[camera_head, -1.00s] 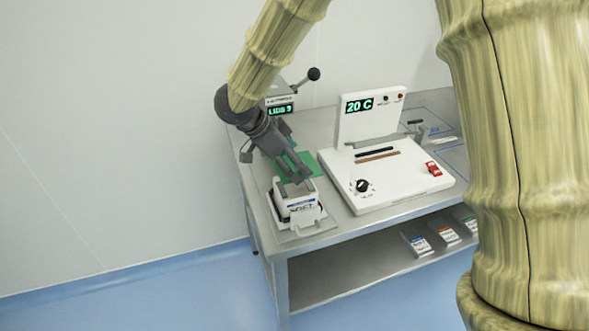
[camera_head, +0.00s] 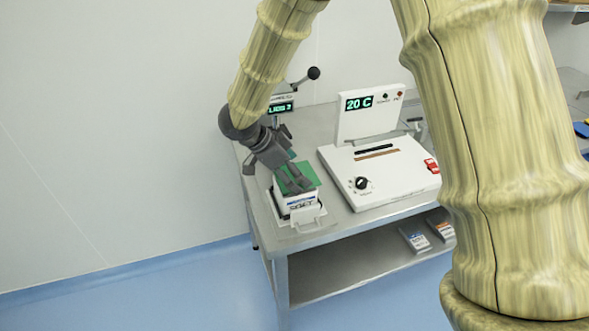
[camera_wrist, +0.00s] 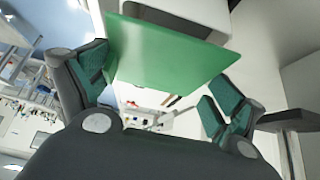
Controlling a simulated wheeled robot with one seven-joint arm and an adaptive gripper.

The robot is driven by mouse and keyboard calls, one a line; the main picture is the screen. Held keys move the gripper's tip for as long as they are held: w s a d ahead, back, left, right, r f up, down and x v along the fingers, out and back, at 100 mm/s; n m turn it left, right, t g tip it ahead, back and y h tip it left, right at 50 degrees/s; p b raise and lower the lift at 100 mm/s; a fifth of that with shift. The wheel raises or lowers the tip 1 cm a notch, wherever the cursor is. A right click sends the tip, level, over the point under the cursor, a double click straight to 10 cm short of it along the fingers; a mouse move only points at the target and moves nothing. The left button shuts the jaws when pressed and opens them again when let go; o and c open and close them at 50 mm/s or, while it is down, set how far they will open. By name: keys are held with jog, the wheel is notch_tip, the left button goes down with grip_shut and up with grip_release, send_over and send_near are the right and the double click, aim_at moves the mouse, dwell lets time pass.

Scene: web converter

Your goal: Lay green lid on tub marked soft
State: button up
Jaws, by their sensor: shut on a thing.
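The green lid (camera_head: 308,171) is a flat square sheet held at my gripper (camera_head: 294,184). It lies over the top of the white tub marked SOFT (camera_head: 303,206); whether it touches the rim I cannot tell. In the wrist view the lid (camera_wrist: 170,52) spans the upper middle, tilted in the picture, between the two green-padded fingers of my gripper (camera_wrist: 160,95). The tub stands upright in a holder at the near left corner of the metal table (camera_head: 345,222). My gripper hides part of the lid.
A white sealing machine (camera_head: 375,180) with a 20 C display stands right of the tub. A small device with a lever and a green display (camera_head: 281,107) is behind my gripper. Small labelled packs (camera_head: 415,240) lie on the lower shelf. The floor in front is clear.

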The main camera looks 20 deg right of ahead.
jog(key=shift+f, duration=0.2)
jog(key=o, duration=0.6)
jog(key=shift+r, duration=0.55)
jog(key=b+v, duration=0.2)
jog(key=v, duration=1)
jog(key=shift+r, duration=0.1)
